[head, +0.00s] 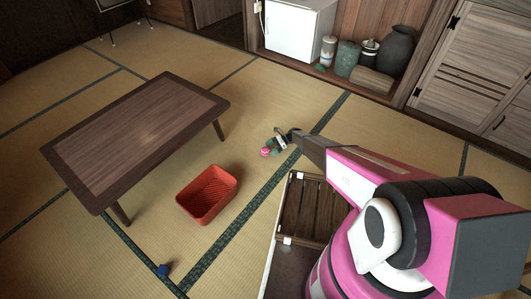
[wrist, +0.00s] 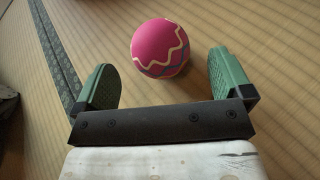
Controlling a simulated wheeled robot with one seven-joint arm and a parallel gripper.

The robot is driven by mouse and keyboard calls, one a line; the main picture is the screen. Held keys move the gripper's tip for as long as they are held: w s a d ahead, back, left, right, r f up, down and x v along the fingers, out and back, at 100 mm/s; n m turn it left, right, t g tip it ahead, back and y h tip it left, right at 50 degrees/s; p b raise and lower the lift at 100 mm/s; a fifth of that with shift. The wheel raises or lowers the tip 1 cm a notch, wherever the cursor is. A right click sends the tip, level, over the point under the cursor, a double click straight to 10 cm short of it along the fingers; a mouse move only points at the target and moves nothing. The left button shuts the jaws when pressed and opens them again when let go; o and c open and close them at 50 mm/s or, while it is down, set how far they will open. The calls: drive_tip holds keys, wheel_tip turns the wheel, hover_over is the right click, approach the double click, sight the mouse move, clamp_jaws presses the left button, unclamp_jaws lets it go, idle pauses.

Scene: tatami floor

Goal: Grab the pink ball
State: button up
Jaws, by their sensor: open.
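The pink ball (wrist: 160,48) with yellow and blue zigzag lines rests on the tatami in the wrist view. It lies just ahead of my gripper (wrist: 162,82), roughly centred between the two green fingers and a little beyond their tips. My gripper is open and nothing is between its fingers. In the head view the small pink ball (head: 265,152) shows on the floor beside my gripper (head: 276,144), at the end of my arm.
A red basket (head: 208,222) stands on the floor nearer to me. A low wooden table (head: 135,130) is at the left. A small blue object (head: 163,270) lies at the front. A white fridge (head: 298,30) and several jars stand at the back. Tatami around the ball is clear.

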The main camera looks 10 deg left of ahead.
sight(265, 151)
drive_tip(key=x, duration=0.4)
drive_tip(key=shift+s+a, duration=0.2)
drive_tip(key=shift+a, duration=0.1)
drive_tip(key=c, duration=1)
drive_tip(key=shift+o, duration=0.2)
drive_tip(key=shift+r, duration=0.15)
